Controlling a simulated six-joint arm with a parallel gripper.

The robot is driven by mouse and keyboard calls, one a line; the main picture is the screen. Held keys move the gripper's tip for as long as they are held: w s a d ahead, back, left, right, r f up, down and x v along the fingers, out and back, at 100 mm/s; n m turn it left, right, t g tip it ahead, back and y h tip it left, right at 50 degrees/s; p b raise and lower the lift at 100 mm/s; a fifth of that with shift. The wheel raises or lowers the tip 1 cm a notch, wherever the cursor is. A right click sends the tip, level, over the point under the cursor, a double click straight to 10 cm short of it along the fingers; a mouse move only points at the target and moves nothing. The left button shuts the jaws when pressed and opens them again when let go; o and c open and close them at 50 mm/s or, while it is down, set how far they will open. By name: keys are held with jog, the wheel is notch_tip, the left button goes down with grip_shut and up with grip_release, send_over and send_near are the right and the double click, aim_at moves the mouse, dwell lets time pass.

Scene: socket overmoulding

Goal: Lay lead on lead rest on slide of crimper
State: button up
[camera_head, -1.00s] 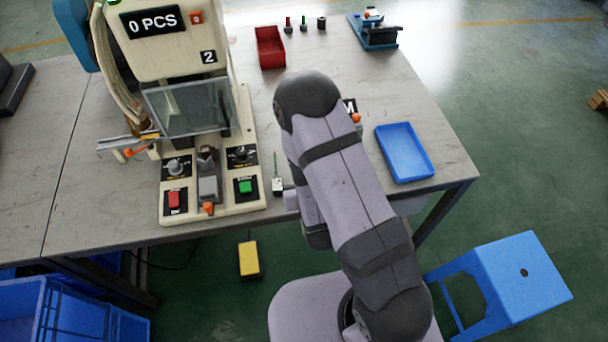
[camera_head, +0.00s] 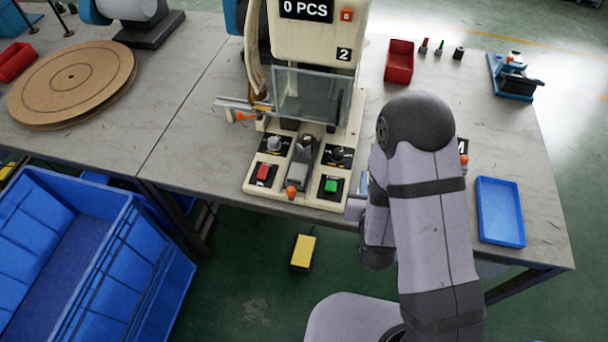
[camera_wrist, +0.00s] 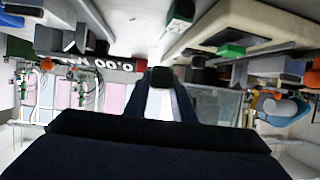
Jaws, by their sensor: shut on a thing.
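The crimper (camera_head: 310,32) is the cream machine at the back of the bench in the head view. Its slide (camera_head: 297,174) is a grey block between the red and green buttons, with an orange knob in front. I cannot make out the lead rest clearly. My gripper (camera_wrist: 160,82) shows in the wrist view as dark fingers with a pale middle, shut. In the head view my arm hides the fingers, just right of the crimper's base. The lead is too small or hidden to make out. The green button (camera_wrist: 231,49) shows upside down at upper right of the wrist view.
A blue tray (camera_head: 500,211) lies to the right of my arm. A red bin (camera_head: 399,60) and several small parts stand at the back. A blue crate (camera_head: 92,252) is on the floor at left.

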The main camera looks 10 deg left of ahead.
jog(key=a+y+b, duration=0.1)
jog(key=a, duration=0.2)
jog(key=a+r+n+y+b, duration=0.1)
jog(key=a, duration=0.2)
jog(key=a+r+n, duration=0.1)
jog(key=a, duration=0.3)
jog(key=shift+s+r+y+b, duration=0.15)
jog(key=shift+s+y+b, duration=0.05)
jog(key=shift+y+b, duration=0.2)
jog(key=a+r+m+h+b, duration=0.15)
jog(key=a+r+b, duration=0.45)
jog(key=a+r, duration=0.75)
jog(key=m+h, duration=0.2)
jog(key=h, duration=0.1)
send_over(297, 174)
notch_tip(297, 174, down, 7)
jog(key=shift+f, duration=0.2)
jog(key=shift+f+n+y, duration=0.1)
jog(key=shift+n+y, duration=0.15)
jog(key=shift+f+b, duration=0.5)
jog(key=shift+f, duration=4.4)
